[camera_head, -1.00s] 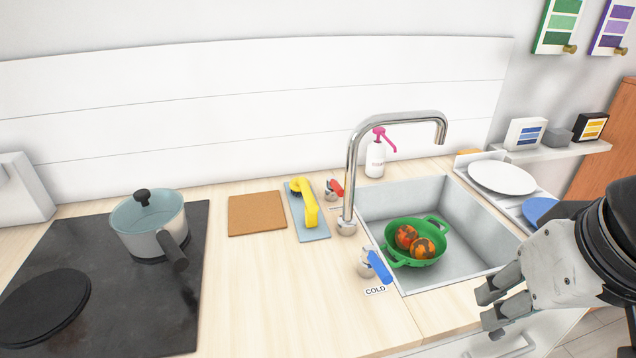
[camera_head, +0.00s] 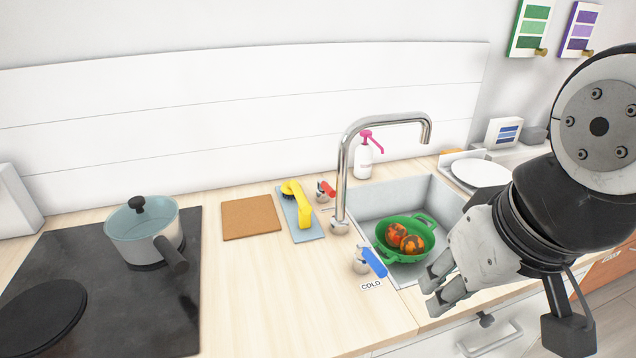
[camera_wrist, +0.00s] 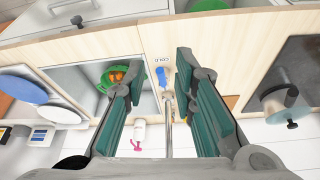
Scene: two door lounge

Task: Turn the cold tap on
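The cold tap is a steel knob with a blue lever (camera_head: 374,262), by the sink's front left corner, with a COLD label (camera_head: 371,286) beside it. In the wrist view the blue lever (camera_wrist: 162,77) shows between my fingers, some way beyond them. The hot tap has a red lever (camera_head: 328,189) behind it. The tall steel spout (camera_head: 342,180) stands between the two taps. My gripper (camera_head: 432,291) is to the right of the cold tap, over the counter's front edge, apart from it. In the wrist view my gripper (camera_wrist: 160,90) is open and empty, its green-padded fingers wide apart.
The sink (camera_head: 438,200) holds a green colander (camera_head: 385,250) with orange-red round items. A pink-topped soap bottle (camera_head: 364,162) stands behind the spout. The counter (camera_head: 290,300) left of the cold tap is clear.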

